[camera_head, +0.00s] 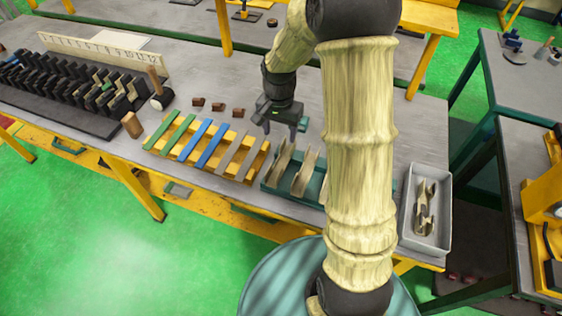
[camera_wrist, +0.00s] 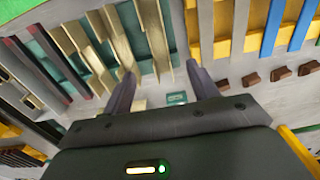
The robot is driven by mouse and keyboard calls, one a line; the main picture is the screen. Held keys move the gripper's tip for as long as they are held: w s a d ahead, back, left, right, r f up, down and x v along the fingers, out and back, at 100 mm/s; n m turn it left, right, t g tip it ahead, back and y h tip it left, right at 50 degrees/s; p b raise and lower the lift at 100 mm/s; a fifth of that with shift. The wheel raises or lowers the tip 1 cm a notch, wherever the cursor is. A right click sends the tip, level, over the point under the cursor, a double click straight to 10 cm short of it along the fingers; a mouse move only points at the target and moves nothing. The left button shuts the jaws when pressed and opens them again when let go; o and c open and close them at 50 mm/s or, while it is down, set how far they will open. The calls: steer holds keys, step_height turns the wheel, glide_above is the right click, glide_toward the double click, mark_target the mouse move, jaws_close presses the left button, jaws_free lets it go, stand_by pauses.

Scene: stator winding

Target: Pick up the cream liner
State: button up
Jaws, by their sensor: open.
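Several cream liners, long folded channel strips, stand in a dark teal tray (camera_head: 270,186). One cream liner (camera_head: 282,163) at the tray's left end lies just below my gripper (camera_head: 280,131) in the head view. In the wrist view, a cream liner (camera_wrist: 154,38) shows ahead of and between the fingertips of my gripper (camera_wrist: 160,68). The fingers are apart with nothing between them. The far end of the tray is hidden behind my arm in the head view.
Left of the tray, a yellow rack (camera_head: 253,170) holds green, blue and grey-brown strips. Small brown blocks (camera_head: 218,106) lie behind it. A pale grey bin (camera_head: 445,238) with metallic-looking pieces stands at the right. A dark slotted fixture (camera_head: 65,85) fills the far left.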

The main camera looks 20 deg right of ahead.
steer(key=p, duration=0.1)
glide_above(281, 164)
steer(key=f, duration=0.8)
steer(key=shift+a, duration=0.2)
steer(key=shift+f, duration=0.15)
steer(key=shift+d+f+p, duration=0.15)
steer(key=shift+f+p, duration=0.4)
steer(key=shift+f, duration=0.7)
steer(key=shift+d+f+p, duration=0.1)
steer(key=shift+f+p, duration=0.45)
steer(key=shift+f, duration=0.7)
steer(key=c, duration=0.9)
